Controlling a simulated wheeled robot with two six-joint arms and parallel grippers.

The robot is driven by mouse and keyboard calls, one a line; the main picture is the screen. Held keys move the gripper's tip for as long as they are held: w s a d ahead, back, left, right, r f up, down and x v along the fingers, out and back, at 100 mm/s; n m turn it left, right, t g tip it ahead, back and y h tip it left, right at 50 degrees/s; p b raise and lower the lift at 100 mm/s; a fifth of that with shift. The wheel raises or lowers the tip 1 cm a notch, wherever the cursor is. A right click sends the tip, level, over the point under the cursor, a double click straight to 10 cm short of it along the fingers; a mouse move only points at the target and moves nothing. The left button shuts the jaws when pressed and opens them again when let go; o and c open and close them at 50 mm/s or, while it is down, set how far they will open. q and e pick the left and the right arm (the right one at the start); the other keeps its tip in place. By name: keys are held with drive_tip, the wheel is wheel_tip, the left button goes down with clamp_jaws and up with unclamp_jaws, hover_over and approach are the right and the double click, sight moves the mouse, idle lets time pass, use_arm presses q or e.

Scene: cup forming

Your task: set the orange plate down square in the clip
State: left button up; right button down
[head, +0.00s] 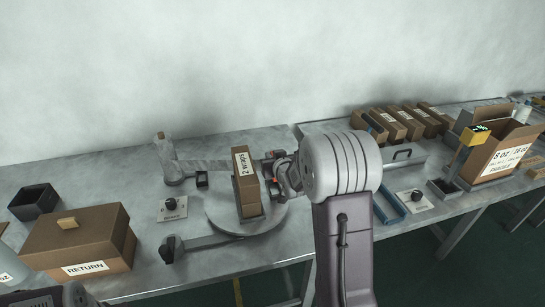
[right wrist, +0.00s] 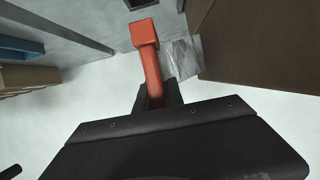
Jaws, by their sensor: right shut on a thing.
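My right gripper (head: 277,175) is at the right side of the tall brown box stack on the round disc, mostly hidden behind my own wrist. In the right wrist view, the gripper's dark fingers (right wrist: 158,97) are closed around an orange bar with a square end block (right wrist: 145,34), the visible part of the orange plate. Small orange-red bits of it (head: 277,154) show beside the stack in the head view. The plate's full shape is hidden. I cannot pick out the clip for certain. Part of my left arm shows at the bottom left, but its gripper does not.
The brown stack (head: 247,182) marked "2 wraps" stands on the grey disc (head: 222,212). A RETURN box (head: 90,240) and a black open bin (head: 34,200) are at left. Several brown cartons (head: 395,122) and an open carton (head: 498,150) are at right. Front-centre table is mostly clear.

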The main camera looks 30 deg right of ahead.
drive_tip(key=shift+f+b, duration=3.1)
drive_tip(key=shift+f, duration=0.65)
drive_tip(key=shift+f, duration=0.15)
drive_tip(key=c, duration=1.4)
unclamp_jaws()
drive_tip(key=shift+o, duration=0.2)
drive_tip(key=v, duration=0.9)
drive_tip(key=shift+p, duration=0.3)
drive_tip(key=shift+s, duration=0.1)
